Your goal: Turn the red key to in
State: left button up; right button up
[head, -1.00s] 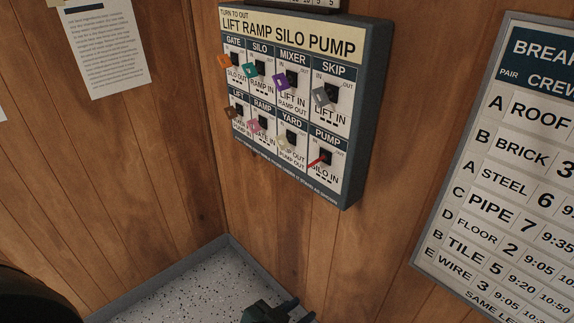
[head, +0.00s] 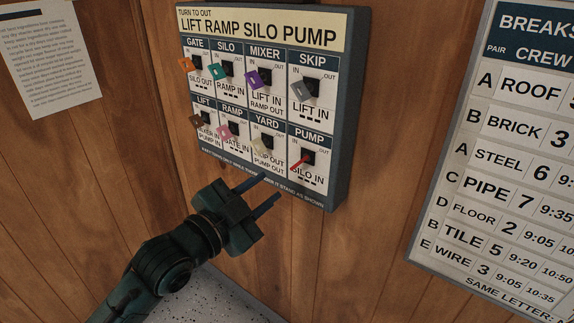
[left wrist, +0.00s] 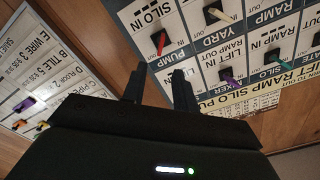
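The red key (head: 300,163) sits in the PUMP lock at the bottom right of the key panel (head: 340,120). It looks thin, nearly edge-on, and the other keys show broader bows; I cannot tell for sure which mark it points to. It also shows in the left wrist view (left wrist: 161,42), where the panel appears upside down. My left gripper (head: 271,187) is at the panel's lower edge, below and left of the red key. Its two fingers are apart with nothing between them, and it does not touch the key. My right gripper is out of view.
Close around are the YARD key (head: 263,147), the grey SKIP key (head: 301,88) and the pink RAMP key (head: 225,132). Orange, teal, purple and brown keys fill the other locks. A breaks board (head: 500,160) hangs at the right. Bare wood wall lies between.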

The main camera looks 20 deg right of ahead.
aim_at(296, 166)
pick_arm(q)
jog(key=x, duration=1)
jog(key=shift+w+d, duration=0.15)
jog(key=shift+d, duration=0.05)
jog(key=shift+c, duration=0.2)
grip_shut()
